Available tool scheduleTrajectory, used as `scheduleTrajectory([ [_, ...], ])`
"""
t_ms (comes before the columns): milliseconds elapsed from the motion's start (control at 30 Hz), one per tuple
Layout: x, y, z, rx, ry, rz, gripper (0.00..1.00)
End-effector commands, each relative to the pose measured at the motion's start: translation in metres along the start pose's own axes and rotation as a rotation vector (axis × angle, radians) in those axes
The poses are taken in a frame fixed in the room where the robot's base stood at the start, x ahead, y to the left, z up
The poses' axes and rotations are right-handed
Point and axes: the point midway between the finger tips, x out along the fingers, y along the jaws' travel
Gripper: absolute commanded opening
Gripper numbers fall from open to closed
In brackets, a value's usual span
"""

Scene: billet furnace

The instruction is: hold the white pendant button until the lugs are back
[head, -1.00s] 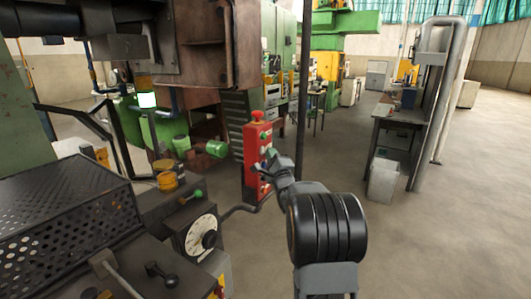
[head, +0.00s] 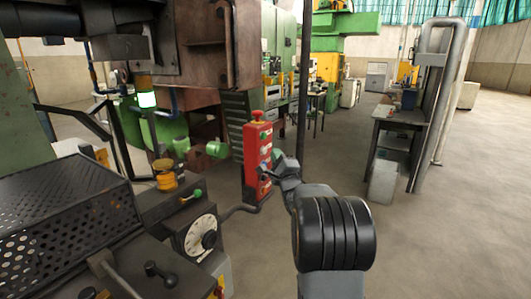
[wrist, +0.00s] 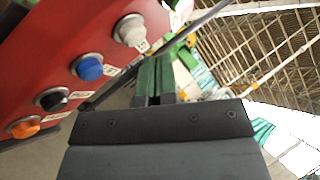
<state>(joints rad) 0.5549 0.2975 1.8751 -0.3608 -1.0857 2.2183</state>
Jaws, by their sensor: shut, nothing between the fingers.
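The red pendant (head: 258,160) stands upright in the middle of the head view, with a red knob on top. In the wrist view the pendant (wrist: 100,50) fills the upper left, tilted, with a row of orange, black, blue and white buttons. The white button (wrist: 130,30) is at the upper end of that row. My gripper (wrist: 154,66) is shut and empty, its green-padded fingers beside the white button and apart from it in the picture; I cannot tell the depth gap. In the head view my gripper (head: 269,167) is at the pendant's right side. I cannot make out the lugs.
A perforated black guard (head: 65,205) and a white dial (head: 201,235) are at the left. A dark pole (head: 303,90) stands just behind my gripper. A grey bench (head: 398,120) is at the right. The floor between is open.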

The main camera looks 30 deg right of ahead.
Motion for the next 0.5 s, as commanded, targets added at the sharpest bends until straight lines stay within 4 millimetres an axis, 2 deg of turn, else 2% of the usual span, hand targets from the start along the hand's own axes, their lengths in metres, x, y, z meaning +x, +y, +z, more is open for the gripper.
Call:
scheduleTrajectory([
  [500, -0.031, -0.022, -0.023, 0.0, 0.001, -0.001, 0.0],
])
